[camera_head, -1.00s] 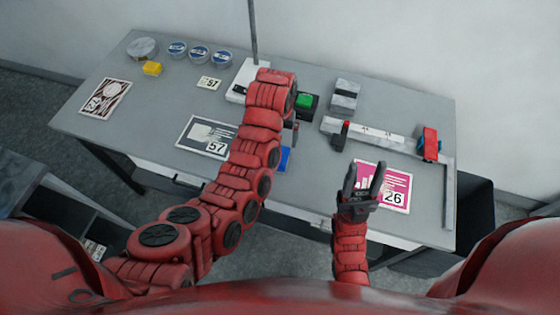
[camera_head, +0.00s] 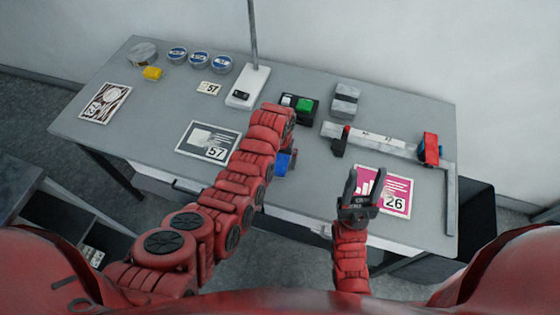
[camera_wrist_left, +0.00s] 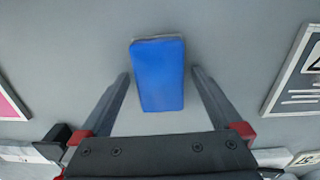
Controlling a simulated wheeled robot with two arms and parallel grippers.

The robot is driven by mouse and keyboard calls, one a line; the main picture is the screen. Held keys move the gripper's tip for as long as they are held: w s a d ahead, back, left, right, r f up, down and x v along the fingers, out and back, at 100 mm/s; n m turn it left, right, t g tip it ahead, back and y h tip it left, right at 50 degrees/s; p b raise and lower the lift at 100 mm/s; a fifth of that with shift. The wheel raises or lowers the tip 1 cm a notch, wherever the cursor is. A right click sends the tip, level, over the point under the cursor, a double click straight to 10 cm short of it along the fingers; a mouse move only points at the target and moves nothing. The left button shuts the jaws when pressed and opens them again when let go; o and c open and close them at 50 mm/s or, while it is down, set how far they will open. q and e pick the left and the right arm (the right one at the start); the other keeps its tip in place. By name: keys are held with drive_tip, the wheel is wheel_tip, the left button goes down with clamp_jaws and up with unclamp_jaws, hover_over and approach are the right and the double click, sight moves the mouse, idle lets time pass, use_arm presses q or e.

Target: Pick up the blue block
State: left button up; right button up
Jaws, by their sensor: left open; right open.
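The blue block (camera_wrist_left: 158,76) lies on the grey table in the left wrist view, lengthwise between the two open fingers of my left gripper (camera_wrist_left: 160,85). There is a gap on each side and no finger touches it. In the head view part of the blue block (camera_head: 283,163) shows beside my left arm, which hides the rest of it and the left gripper's fingers. My right gripper (camera_head: 363,188) is open and empty over the table's front part, in front of the pink card.
A pink card (camera_head: 397,190) lies right of my right gripper. A grey card (camera_head: 193,137) lies left of my left arm. A box with a green button (camera_head: 306,105), a grey block (camera_head: 345,98) and a ruler-like bar with a red piece (camera_head: 430,149) stand behind.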

sight(280, 161)
use_arm(q)
drive_tip(key=shift+f, duration=0.15)
drive_tip(key=c, duration=1.4)
wheel_tip(280, 161, up, 2)
drive_tip(key=shift+r+b, duration=0.1)
drive_tip(key=shift+b, duration=0.55)
wheel_tip(280, 161, up, 5)
drive_tip(key=shift+f+b, duration=0.1)
drive_tip(key=shift+b, duration=0.65)
wheel_tip(280, 161, up, 2)
drive_tip(key=shift+r+p, duration=0.15)
drive_tip(key=shift+p, duration=0.75)
drive_tip(key=shift+s+r+p, duration=0.1)
drive_tip(key=shift+r+p, duration=0.25)
drive_tip(key=shift+r, duration=0.05)
